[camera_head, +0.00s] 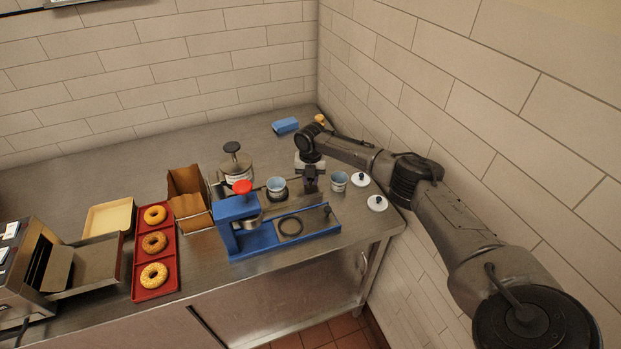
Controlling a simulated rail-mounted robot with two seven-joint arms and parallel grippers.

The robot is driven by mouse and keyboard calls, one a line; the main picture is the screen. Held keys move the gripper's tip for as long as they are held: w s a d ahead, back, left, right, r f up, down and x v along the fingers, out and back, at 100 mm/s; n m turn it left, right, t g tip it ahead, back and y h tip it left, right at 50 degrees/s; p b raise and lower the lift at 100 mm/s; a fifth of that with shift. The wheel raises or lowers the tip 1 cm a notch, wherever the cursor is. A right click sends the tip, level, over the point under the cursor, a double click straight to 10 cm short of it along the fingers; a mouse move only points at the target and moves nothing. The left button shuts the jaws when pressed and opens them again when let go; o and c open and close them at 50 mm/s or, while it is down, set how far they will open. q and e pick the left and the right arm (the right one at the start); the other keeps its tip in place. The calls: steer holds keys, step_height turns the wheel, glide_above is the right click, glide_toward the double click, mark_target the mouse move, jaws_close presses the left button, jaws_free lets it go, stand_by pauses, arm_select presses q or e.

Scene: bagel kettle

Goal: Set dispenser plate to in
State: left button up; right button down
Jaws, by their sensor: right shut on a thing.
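The blue dispenser (237,210) with a red knob (242,187) stands near the front of the counter. On its blue base lies a grey plate (311,217) with a dark ring (290,227) and a small dark knob (326,210) at its right end. My right gripper (311,188) reaches in from the right and points down just behind the base's right part. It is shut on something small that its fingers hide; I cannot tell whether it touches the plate. My left gripper is not in view.
A blue-white cup (277,185) stands left of the gripper and another cup (339,179) right of it. Two white lids (377,203) lie near the wall.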

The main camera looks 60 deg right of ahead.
mark_target(278, 186)
steer(key=shift+w+a, duration=0.2)
steer(key=shift+a, duration=0.05)
steer(key=w+a, duration=0.2)
steer(key=w+a+p, duration=0.1)
steer(key=w+a, duration=0.1)
steer(key=a, duration=0.1)
steer(key=w+a, duration=0.1)
steer(key=a, duration=0.1)
steer(key=shift+w+a+p, duration=0.25)
steer(key=shift+w+p, duration=0.1)
steer(key=shift+w, duration=0.05)
steer(key=shift+w+a, duration=0.15)
steer(key=shift+a, duration=0.1)
steer(key=c, duration=1)
jaws_free()
steer(key=shift+w+a, duration=0.15)
steer(key=shift+w, duration=0.05)
steer(key=shift+o, duration=0.3)
steer(key=shift+s, duration=0.1)
